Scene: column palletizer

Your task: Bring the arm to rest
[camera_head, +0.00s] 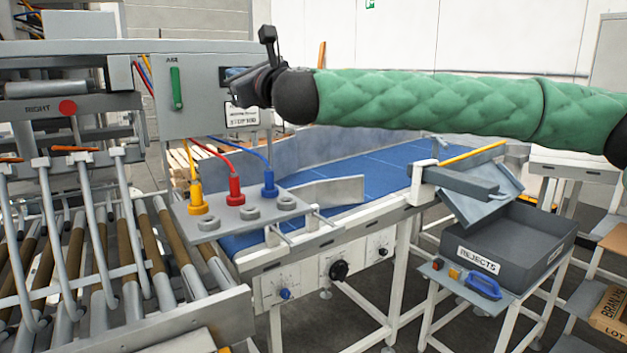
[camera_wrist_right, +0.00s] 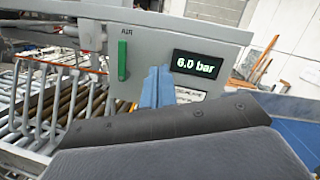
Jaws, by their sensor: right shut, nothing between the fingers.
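My right arm, in a green quilted sleeve (camera_head: 430,101), reaches in from the right of the head view. My right gripper (camera_head: 232,77) is in front of the grey control box (camera_head: 190,112), beside its display. In the wrist view the blue fingers of the gripper (camera_wrist_right: 156,88) are together with nothing between them. They stand between the upright green AIR lever (camera_wrist_right: 122,61) and the display (camera_wrist_right: 197,65), which reads 6.0 bar. The green lever (camera_head: 176,88) is also upright in the head view. I cannot tell the exact gap to the box. My left gripper is not in view.
Yellow, red (camera_head: 235,189) and blue couplings with hoses stand on a plate below the box. A roller conveyor (camera_head: 120,250) is at left, a blue belt (camera_head: 340,190) at centre. The REJECTS bin (camera_head: 520,245) stands on a right-hand stand. Open floor lies at lower centre.

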